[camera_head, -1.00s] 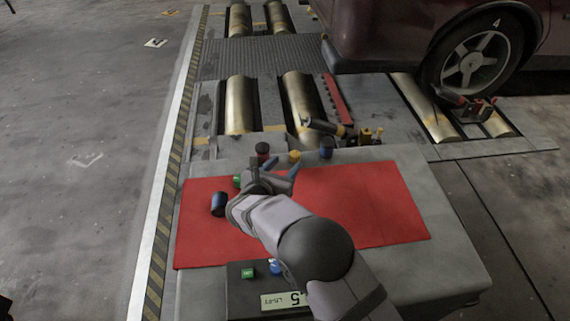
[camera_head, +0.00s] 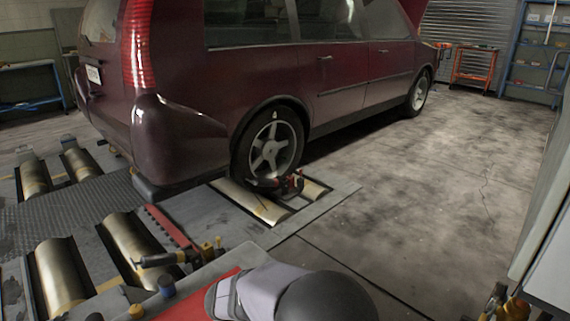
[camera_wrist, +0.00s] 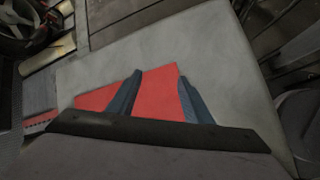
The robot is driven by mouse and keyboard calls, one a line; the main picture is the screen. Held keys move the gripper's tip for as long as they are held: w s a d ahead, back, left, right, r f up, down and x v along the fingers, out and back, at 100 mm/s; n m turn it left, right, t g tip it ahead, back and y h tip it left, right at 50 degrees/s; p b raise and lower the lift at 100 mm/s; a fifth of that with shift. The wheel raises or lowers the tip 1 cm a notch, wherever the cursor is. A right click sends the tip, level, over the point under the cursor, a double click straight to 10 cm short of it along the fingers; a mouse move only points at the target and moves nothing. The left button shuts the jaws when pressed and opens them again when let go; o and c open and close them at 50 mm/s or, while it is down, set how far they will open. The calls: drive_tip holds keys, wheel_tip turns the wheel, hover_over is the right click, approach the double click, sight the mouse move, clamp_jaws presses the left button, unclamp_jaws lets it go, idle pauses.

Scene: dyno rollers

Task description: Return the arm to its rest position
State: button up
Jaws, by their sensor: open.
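My arm (camera_head: 275,290) shows at the bottom of the head view, over the red mat (camera_head: 200,302); its fingers are not visible there. In the wrist view my gripper (camera_wrist: 160,75) has its two blue fingers apart, with nothing between them but the view of the red mat (camera_wrist: 165,92) below. The grey table top (camera_wrist: 215,50) around the mat is bare in that view.
A blue-topped cylinder (camera_head: 166,286) and a yellow piece (camera_head: 136,310) stand by the mat's far edge. A dark-handled tool (camera_head: 160,259) lies beyond. The maroon van (camera_head: 290,70) stands behind, its wheel (camera_head: 270,148) by brass rollers (camera_head: 255,202).

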drive_tip(key=s+d+m, duration=0.1)
drive_tip(key=d, duration=0.1)
drive_tip(key=s+d+m+g, duration=0.1)
drive_tip(key=d, duration=0.1)
drive_tip(key=s+d+m, duration=0.1)
drive_tip(key=d, duration=0.1)
drive_tip(key=shift+d+r+m+g, duration=0.25)
drive_tip(key=shift+m+g, duration=0.15)
drive_tip(key=s+d+m+g, duration=0.1)
drive_tip(key=s+d+m, duration=0.2)
drive_tip(key=s+d+m+g+y, duration=0.1)
drive_tip(key=s+d+m, duration=0.2)
drive_tip(key=s+d, duration=0.1)
drive_tip(key=shift+s+r+m+g, duration=0.1)
drive_tip(key=shift+s+m+g, duration=0.1)
drive_tip(key=shift+m+g, duration=0.2)
drive_tip(key=s+d+m+g+y, duration=0.1)
drive_tip(key=s+d+m+y, duration=0.2)
drive_tip(key=s+m, duration=0.7)
wheel_tip(320, 180, up, 38)
drive_tip(key=p, duration=3.8)
drive_tip(key=shift+s+m+y, duration=0.3)
drive_tip(key=shift+s+m, duration=0.1)
wheel_tip(320, 180, down, 74)
drive_tip(key=b, duration=7.3)
drive_tip(key=shift+r, duration=0.25)
